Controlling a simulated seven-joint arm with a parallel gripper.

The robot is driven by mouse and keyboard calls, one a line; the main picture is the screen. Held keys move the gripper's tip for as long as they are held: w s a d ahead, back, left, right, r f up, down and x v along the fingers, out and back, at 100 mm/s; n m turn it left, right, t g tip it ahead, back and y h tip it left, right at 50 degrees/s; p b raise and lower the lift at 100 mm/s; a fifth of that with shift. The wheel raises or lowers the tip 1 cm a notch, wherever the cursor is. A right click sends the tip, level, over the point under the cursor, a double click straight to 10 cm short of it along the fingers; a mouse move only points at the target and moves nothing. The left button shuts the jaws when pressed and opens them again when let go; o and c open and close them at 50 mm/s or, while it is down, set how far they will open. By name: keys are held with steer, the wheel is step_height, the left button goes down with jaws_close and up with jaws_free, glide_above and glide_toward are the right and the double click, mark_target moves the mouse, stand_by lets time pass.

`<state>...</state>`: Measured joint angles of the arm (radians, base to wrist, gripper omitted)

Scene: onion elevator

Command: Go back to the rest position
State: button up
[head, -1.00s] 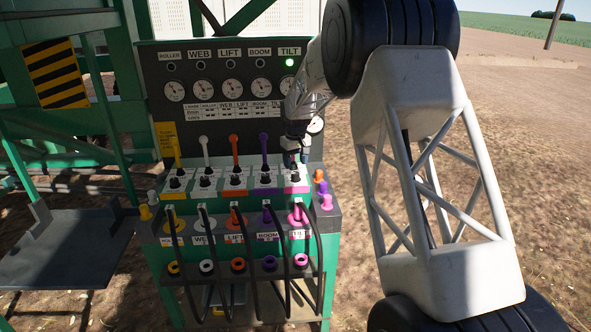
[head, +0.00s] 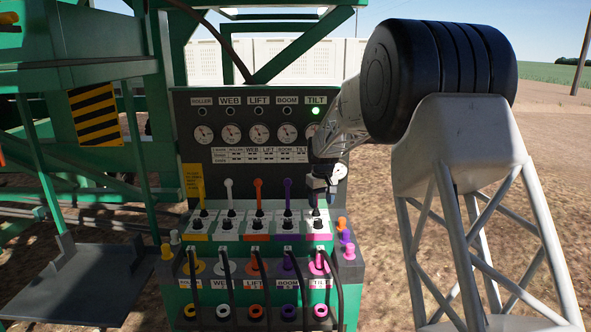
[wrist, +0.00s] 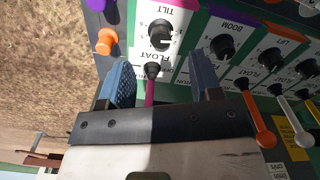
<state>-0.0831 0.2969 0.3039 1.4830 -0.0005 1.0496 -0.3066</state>
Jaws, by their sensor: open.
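My gripper (head: 320,183) is at the right end of the control panel (head: 188,130), at the TILT lever. In the wrist view its two blue fingers (wrist: 163,82) are apart, one on each side of the magenta TILT lever handle (wrist: 150,93). A gap shows between the handle and each finger. The lever's black base (wrist: 160,38) sits on the white plate marked TILT and FLOAT. In the head view the gripper partly hides this lever. The green lamp (head: 316,111) above the TILT gauge is lit.
The purple BOOM lever (head: 287,191) stands close on the left, with the orange LIFT lever (head: 258,192), white WEB lever (head: 229,192) and yellow ROLLER lever (head: 202,192) beyond. Hoses hang below. Orange and purple plugs (head: 345,238) sit at the right edge. Open ground lies to the right.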

steer(key=s+d+r+m, duration=0.15)
steer(key=s+r, duration=0.25)
steer(key=s, duration=0.6)
steer(key=s+d+r+t, duration=0.15)
steer(key=s+r, duration=0.35)
steer(key=s, duration=0.5)
steer(key=s+d+r+m, duration=0.1)
steer(key=s+d+r, duration=0.25)
steer(key=s, duration=0.75)
steer(key=s+f+m, duration=0.1)
steer(key=s+f, duration=0.1)
steer(key=s, duration=1.2)
steer(key=s+d+f+m+t, duration=0.1)
steer(key=s+f, duration=0.1)
steer(key=s, duration=1.3)
steer(key=shift+d+f, duration=0.15)
steer(key=shift+d, duration=0.05)
